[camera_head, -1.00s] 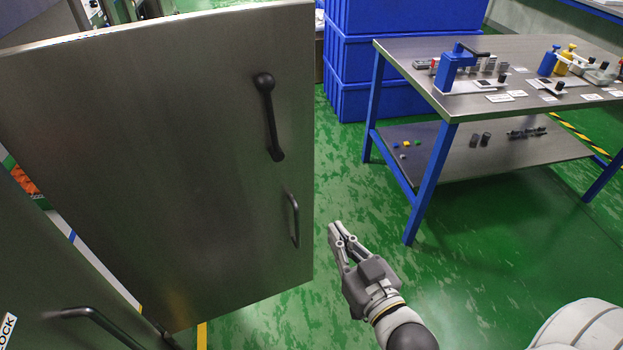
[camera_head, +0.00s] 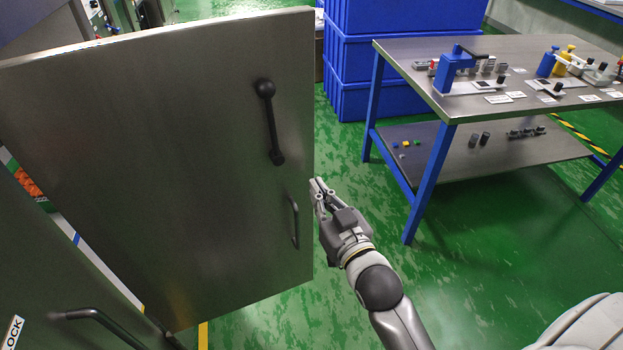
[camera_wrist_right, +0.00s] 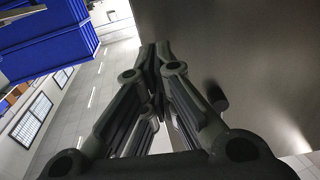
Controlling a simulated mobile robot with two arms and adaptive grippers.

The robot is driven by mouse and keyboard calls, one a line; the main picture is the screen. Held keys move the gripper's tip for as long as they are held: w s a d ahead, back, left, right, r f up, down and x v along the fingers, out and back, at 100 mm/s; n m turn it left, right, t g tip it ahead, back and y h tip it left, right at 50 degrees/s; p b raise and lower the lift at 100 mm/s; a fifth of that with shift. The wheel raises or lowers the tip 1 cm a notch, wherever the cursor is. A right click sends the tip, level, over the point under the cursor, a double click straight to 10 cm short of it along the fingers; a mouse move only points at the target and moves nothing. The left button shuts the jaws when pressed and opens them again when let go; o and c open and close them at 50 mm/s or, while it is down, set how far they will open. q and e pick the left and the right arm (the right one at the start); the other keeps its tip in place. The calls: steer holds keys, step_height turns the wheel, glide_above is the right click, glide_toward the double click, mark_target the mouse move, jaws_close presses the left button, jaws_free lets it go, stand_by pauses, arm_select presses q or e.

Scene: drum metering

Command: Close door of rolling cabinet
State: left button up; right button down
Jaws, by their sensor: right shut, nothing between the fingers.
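The cabinet door (camera_head: 170,150) is a grey metal panel standing wide open in the head view. It carries a black bar handle (camera_head: 271,122) and a smaller grey handle (camera_head: 294,222) below it. My right gripper (camera_head: 316,184) is shut and empty, beside the door's free right edge; whether it touches the edge I cannot tell. In the right wrist view its closed fingers (camera_wrist_right: 161,50) overlap the door panel (camera_wrist_right: 240,70), which fills the right side. My left gripper is not in view.
The cabinet's other front (camera_head: 60,290) with a dark handle stands at the lower left. A blue-legged workbench (camera_head: 475,110) with tools is at the right, and blue crates (camera_head: 385,60) are stacked behind. Green floor (camera_head: 480,270) is clear between door and bench.

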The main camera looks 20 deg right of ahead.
mark_target(306, 174)
steer(key=shift+w+a, duration=0.15)
steer(key=shift+w, duration=1.8)
